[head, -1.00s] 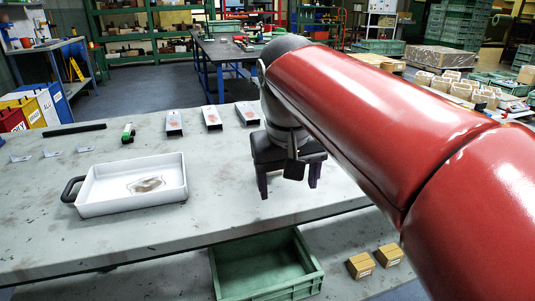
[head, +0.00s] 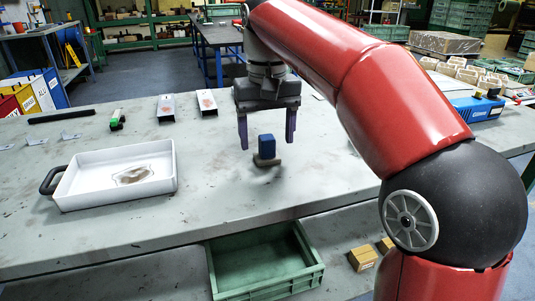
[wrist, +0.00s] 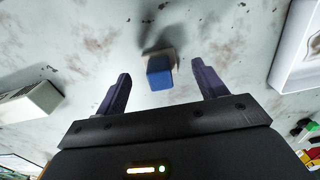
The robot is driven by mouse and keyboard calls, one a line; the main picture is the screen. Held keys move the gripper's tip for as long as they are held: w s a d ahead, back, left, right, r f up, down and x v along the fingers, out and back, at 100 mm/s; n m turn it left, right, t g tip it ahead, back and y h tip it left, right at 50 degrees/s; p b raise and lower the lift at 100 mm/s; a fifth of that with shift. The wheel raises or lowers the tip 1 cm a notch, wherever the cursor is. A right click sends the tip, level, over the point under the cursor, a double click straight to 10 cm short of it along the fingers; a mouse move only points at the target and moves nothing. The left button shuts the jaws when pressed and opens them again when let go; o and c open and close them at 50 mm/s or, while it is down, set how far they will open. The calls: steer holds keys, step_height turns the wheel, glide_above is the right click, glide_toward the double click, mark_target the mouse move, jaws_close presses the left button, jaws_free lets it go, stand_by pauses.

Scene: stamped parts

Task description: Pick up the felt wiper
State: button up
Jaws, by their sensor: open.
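The felt wiper (head: 267,148) stands on the grey table, with a blue block handle on a brownish-grey felt base. My gripper (head: 267,147) is open, its two purple fingers pointing down. In the head view the wiper shows between and slightly below the fingertips. In the wrist view the wiper's blue handle (wrist: 160,74) lies ahead of the gap between the open fingers (wrist: 162,78), with nothing held. The fingers look apart from the wiper on both sides.
A white tray (head: 80,193) with a brown stain and dark handle stands to the left. Metal channel parts (head: 166,107) lie behind, beside a green-and-black bottle-like item (head: 117,119). A green crate (head: 215,280) sits below the table's front edge. The table around the wiper is clear.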

mark_target(268, 139)
step_height(268, 139, down, 4)
steer(key=shift+d+r+b, duration=0.1)
steer(key=shift+r+b, duration=0.1)
steer(key=shift+b, duration=0.15)
steer(key=c, duration=1.1)
steer(key=shift+o, duration=0.2)
steer(key=shift+r, duration=0.1)
step_height(268, 139, up, 10)
steer(key=p, duration=0.3)
